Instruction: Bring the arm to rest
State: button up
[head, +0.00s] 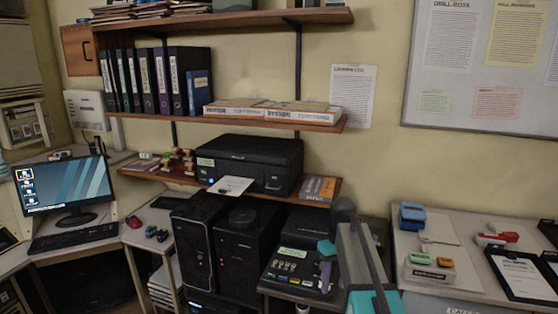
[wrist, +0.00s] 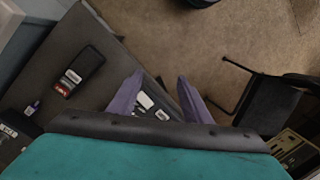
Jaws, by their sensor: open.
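My gripper (wrist: 157,88) shows in the wrist view as two purple fingers set well apart, with nothing held between them. In the head view the gripper (head: 326,276) is small, its purple finger and teal part hanging over the right side of a black console unit with buttons (head: 284,270). I cannot tell how far above that unit it is. My grey and teal arm rises just to the right and partly hides the unit. In the wrist view a dark surface with small white-labelled items (wrist: 150,106) lies below the fingers, partly hidden by them.
A dark device (wrist: 82,68) lies on the desk at left in the wrist view; floor (wrist: 200,45) and a black chair (wrist: 268,105) are to the right.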

jog(key=s+f+g, duration=0.2)
jog(key=s+f, duration=0.7)
jog(key=f, duration=0.4)
jog(key=s+f+g, duration=0.2)
jog(key=s+f, duration=0.6)
jog(key=f, duration=0.5)
jog(key=s+f+m, duration=0.2)
jog(key=s+f, duration=0.6)
jog(key=s, duration=0.4)
jog(key=s+f+m, duration=0.2)
jog(key=s+f, duration=0.6)
jog(key=s, duration=0.4)
jog(key=shift+a+f+m+h, duration=0.2)
jog(key=shift+f+m+h, duration=0.1)
jog(key=shift+f, duration=0.1)
jog(key=c, duration=0.3)
jog(key=shift+s, duration=0.1)
